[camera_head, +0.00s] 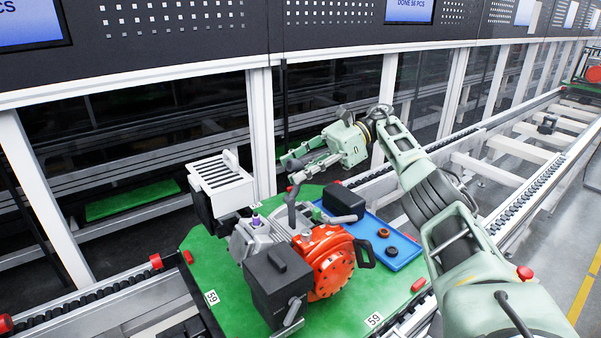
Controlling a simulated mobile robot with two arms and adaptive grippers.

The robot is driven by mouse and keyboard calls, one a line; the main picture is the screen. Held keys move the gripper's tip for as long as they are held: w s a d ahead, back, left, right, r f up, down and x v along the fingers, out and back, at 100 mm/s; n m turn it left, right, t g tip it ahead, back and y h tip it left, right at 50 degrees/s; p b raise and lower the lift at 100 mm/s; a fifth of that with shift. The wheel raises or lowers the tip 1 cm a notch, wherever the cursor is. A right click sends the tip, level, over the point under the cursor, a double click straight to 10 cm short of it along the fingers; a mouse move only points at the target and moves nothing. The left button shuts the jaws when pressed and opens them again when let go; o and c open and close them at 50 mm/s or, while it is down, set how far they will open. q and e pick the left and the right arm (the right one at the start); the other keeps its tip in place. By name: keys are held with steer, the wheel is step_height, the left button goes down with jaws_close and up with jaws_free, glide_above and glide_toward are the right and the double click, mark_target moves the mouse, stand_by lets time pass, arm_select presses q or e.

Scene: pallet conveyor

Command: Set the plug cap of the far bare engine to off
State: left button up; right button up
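An engine (285,240) with a grey finned body, an orange-red round cover (328,262) and a black box (278,285) sits on a green pallet (225,325). A small purple-tipped part (256,219) stands on top of its grey body; I cannot tell for sure whether it is the plug cap or how it is set. A white slatted box (221,178) is at the engine's back left. My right gripper (293,168) is open and empty, above the engine's back side, its fingers pointing left and apart from the engine. My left gripper is not in view.
A blue tray (405,252) with dark and brown round parts (384,232) lies on the pallet, right of the engine. The roller conveyor (525,195) runs to the back right, where another pallet carries a red item (593,74). White posts and panels (262,130) stand behind.

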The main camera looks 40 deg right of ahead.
steer(key=shift+f, duration=0.15)
step_height(320, 180, up, 10)
stand_by(0.7)
steer(key=shift+s+f, duration=0.1)
steer(key=shift+s, duration=0.05)
stand_by(0.5)
